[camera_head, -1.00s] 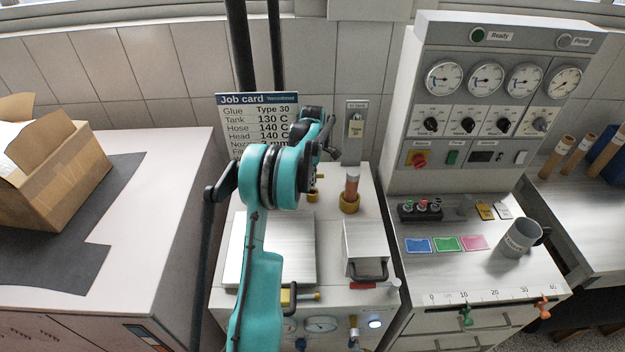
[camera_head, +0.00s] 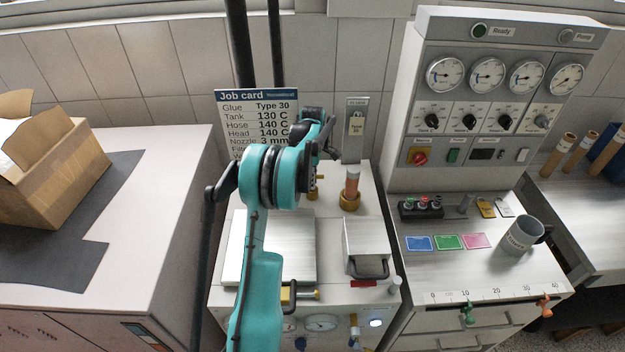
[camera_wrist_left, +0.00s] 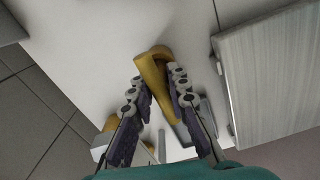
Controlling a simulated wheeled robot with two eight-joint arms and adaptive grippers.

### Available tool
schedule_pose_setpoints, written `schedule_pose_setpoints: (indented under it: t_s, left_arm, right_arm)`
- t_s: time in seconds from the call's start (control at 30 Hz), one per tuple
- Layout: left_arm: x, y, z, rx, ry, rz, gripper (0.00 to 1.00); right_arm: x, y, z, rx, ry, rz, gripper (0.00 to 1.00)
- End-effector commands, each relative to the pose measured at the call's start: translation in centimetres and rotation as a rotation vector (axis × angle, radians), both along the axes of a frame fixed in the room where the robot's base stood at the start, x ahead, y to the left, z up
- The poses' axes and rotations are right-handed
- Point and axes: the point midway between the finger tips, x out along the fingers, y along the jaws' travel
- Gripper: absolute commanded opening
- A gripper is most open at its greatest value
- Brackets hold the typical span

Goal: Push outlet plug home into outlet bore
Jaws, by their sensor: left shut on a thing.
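My left gripper (camera_wrist_left: 158,82) is shut on a bent yellow piece, which I take to be the outlet plug (camera_wrist_left: 152,70); it passes between the fingertips in the left wrist view. In the head view my teal arm reaches up over the machine and hides most of the gripper. A small brass part (camera_head: 313,194) shows just below the wrist there. I cannot make out the outlet bore, or how deep the plug sits. My right gripper is not in view.
A brushed-metal plate (camera_head: 240,262) lies on the machine's top, also right in the left wrist view (camera_wrist_left: 275,85). A brass cup with a copper-coloured tube (camera_head: 351,188) and a grey handled block (camera_head: 365,245) stand right of my arm. A job card (camera_head: 250,115) stands behind.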

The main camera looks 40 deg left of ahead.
Motion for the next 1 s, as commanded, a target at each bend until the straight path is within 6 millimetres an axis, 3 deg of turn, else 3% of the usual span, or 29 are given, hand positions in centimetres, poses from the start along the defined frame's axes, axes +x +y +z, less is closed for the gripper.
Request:
schedule_pose_setpoints:
  t_s: [0.63,0.67,0.73,1.0]
  left_arm:
    - [0.0,0.0,-1.7,0.000,0.000,0.000,0.00]
    - [0.0,0.0,-1.7,0.000,0.000,0.000,0.21]
    - [0.0,0.0,-1.6,0.000,0.000,0.000,0.40]
    - [0.0,0.0,-1.6,0.000,0.000,0.000,0.40]
  right_arm:
    - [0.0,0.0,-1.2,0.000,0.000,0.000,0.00]
    - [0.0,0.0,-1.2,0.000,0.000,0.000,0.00]
    - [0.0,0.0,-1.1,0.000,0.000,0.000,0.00]
    - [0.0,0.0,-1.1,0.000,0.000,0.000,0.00]
